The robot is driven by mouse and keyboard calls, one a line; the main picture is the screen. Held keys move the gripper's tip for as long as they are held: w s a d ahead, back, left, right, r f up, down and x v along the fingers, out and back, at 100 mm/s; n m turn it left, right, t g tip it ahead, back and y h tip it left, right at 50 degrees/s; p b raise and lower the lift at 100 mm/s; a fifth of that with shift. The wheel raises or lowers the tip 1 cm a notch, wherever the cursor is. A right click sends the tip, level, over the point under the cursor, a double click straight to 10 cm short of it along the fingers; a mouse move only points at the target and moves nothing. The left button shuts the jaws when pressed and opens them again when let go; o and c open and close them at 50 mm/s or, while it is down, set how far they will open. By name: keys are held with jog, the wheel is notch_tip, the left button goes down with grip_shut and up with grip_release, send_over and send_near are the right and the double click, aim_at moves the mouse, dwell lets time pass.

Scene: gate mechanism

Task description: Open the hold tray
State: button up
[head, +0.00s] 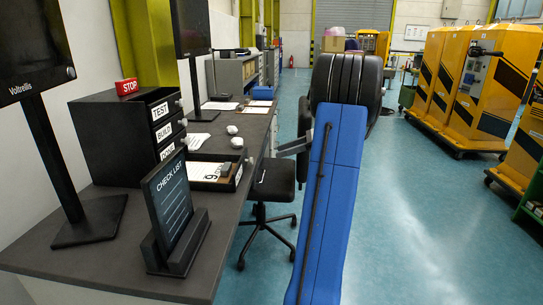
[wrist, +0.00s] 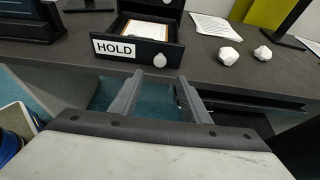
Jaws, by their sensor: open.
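The hold tray is the drawer with a white HOLD label (wrist: 118,48) in the wrist view. It stands pulled out, with paper inside, and a white knob (wrist: 159,60) is on its front. In the head view, the pulled-out tray (head: 238,178) is low on the black drawer unit (head: 108,130), above the desk. My gripper (wrist: 160,79) is open and empty in the wrist view. Its fingertips are just in front of the tray, with the knob ahead of the gap and apart from the fingers. In the head view my blue arm hides part of the gripper.
TEST, BUILD and DONE drawers above look shut. A check list stand (head: 172,215) and a monitor (head: 35,50) stand on the desk (head: 225,235). White lumps (wrist: 229,57) lie right of the tray. A black chair (head: 272,185) is beside the desk; blue floor is open to the right.

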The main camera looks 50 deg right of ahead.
jog(key=v, duration=0.5)
jog(key=shift+s+d+r, duration=0.1)
jog(key=shift+s+d, duration=0.2)
dwell(0.4)
